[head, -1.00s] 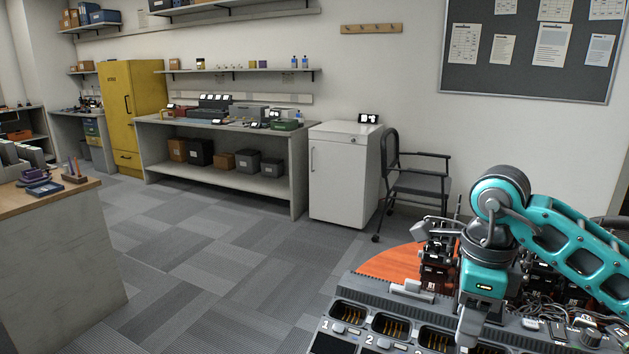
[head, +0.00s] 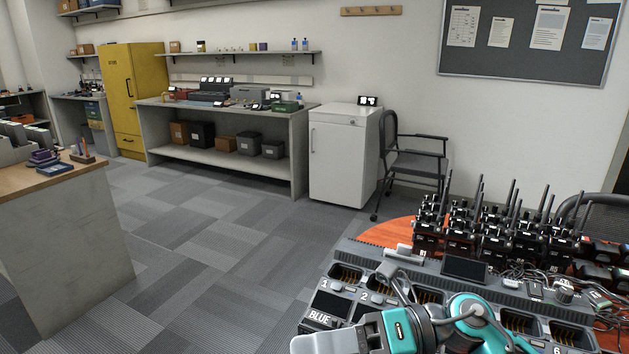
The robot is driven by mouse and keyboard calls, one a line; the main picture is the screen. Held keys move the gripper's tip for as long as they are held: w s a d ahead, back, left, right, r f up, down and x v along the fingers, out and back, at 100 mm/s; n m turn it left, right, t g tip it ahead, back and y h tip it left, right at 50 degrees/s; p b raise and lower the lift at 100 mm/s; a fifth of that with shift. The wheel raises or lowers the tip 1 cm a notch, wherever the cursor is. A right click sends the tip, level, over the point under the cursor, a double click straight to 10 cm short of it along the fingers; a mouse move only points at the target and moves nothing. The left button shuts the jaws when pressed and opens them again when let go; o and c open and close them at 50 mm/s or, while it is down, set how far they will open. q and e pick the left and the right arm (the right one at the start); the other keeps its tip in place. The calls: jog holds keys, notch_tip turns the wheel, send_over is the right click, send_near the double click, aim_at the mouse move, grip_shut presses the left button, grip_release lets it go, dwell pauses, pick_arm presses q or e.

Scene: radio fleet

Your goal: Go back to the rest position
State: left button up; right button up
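My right arm enters at the bottom right of the head view, low over the front of the charging station. Its teal wrist lies sideways, pointing left. My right gripper (head: 328,343) is at the bottom edge, partly cut off, so its opening does not show. I see nothing held in the part that is visible. My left gripper is not in view. The charging station (head: 408,256) is labelled BLUE and has numbered slots. The slots I can see look empty; my arm hides some of them.
Several black radios (head: 458,240) with upright antennas stand behind the station on an orange surface (head: 388,234). Cables lie at the right. A chair (head: 418,165), a white cabinet (head: 340,160) and a workbench (head: 225,160) line the wall. Open carpet (head: 215,235) lies left.

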jog(key=w+d+f+m+t+h, duration=0.3)
jog(key=d+f+m+t, duration=0.15)
jog(key=m+t, duration=0.75)
jog(key=w+d+f+m+t+h, duration=0.4)
jog(key=m+t, duration=0.4)
jog(key=m, duration=0.9)
jog(key=s+d+f+m+g+h, duration=0.3)
jog(key=s+f+m, duration=0.3)
jog(key=f, duration=0.3)
jog(key=s+d+f+m+g+h, duration=0.3)
jog(key=s+d+f+m+h, duration=0.2)
jog(key=f, duration=0.5)
jog(key=shift+s+d+f+m+g, duration=0.2)
jog(key=shift+s+d+m+g, duration=0.25)
jog(key=shift+s, duration=0.8)
jog(key=shift+d, duration=0.15)
